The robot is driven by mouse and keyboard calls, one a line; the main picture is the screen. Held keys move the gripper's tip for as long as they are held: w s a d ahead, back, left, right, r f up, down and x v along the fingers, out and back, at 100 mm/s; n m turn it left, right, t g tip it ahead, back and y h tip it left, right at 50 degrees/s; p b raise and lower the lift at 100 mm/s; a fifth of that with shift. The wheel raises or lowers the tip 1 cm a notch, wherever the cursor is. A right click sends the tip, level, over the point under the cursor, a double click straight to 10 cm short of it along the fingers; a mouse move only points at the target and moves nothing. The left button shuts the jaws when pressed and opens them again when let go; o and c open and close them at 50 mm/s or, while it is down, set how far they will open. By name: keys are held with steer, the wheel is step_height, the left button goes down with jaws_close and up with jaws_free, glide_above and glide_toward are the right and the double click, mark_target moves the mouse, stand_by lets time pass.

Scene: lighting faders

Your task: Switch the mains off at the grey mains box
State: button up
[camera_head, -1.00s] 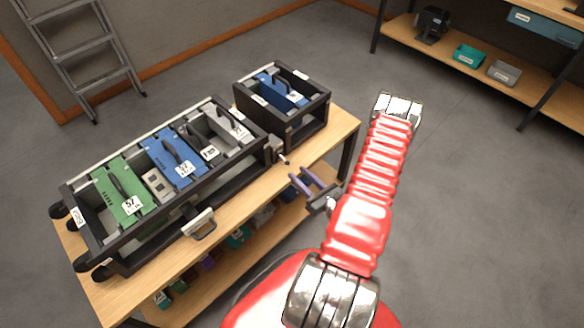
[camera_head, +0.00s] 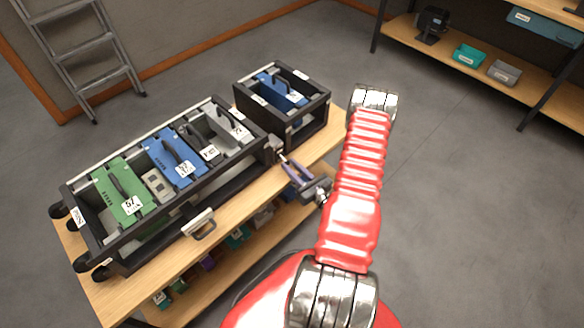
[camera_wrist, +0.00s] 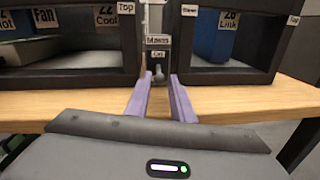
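The grey mains box (camera_wrist: 157,42) stands between the two black cases, with labels reading "Mains" and "On". A small metal lever (camera_wrist: 158,73) sticks out of it just below the "On" label. In the head view the mains box (camera_head: 271,145) is at the right end of the long case. My gripper (camera_wrist: 158,78) has its two purple fingers apart, one on each side of the lever in the wrist view. No contact with the lever shows. In the head view my gripper (camera_head: 289,163) is right at the front of the box.
The long black case (camera_head: 90,246) holds green, blue and grey modules. A smaller black case (camera_head: 301,121) stands beyond the mains box. Both rest on a wooden table (camera_head: 222,227). A ladder (camera_head: 84,52) and a shelf (camera_head: 470,78) stand farther off.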

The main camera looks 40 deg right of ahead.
jaws_close()
steer(key=shift+f, duration=0.1)
steer(key=shift+f+t, duration=0.2)
steer(key=shift+t, duration=0.4)
steer(key=shift+o, duration=1.6)
jaws_free()
steer(key=s+f, duration=0.1)
steer(key=s, duration=1.2)
steer(key=shift+s+a+f, duration=0.3)
steer(key=shift+a, duration=0.15)
